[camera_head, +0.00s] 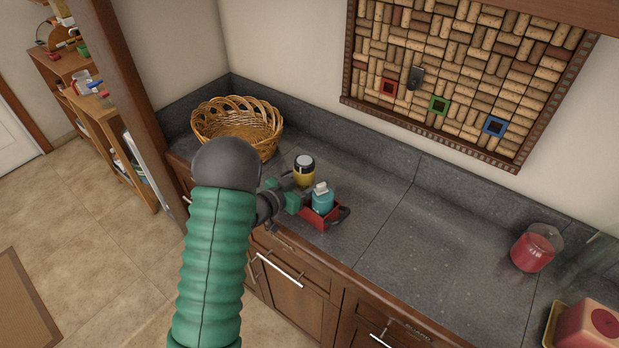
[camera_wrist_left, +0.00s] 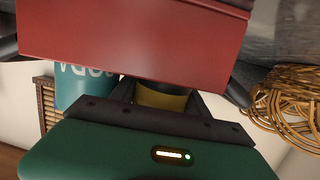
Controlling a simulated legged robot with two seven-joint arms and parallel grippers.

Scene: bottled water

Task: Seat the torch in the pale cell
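A yellow cylinder with a black band and pale top (camera_head: 304,172) stands upright on the counter; it may be the torch, but I cannot be sure. My left gripper (camera_head: 291,190) is low over the counter beside it. In the left wrist view the yellow surface (camera_wrist_left: 161,98) shows between my dark fingers (camera_wrist_left: 163,103); I cannot tell whether they touch it. A red box with dark handles (camera_head: 316,219) is just in front, and it fills the top of the wrist view (camera_wrist_left: 130,35). A turquoise bottle with a pale cap (camera_head: 322,203) is at the box. I cannot make out a pale cell.
A wicker basket (camera_head: 238,125) stands at the back left. A corkboard (camera_head: 455,70) with red, green and blue square frames hangs on the wall. A red-filled glass jug (camera_head: 534,250) and a red block (camera_head: 590,328) are at right. The middle counter (camera_head: 430,245) is clear.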

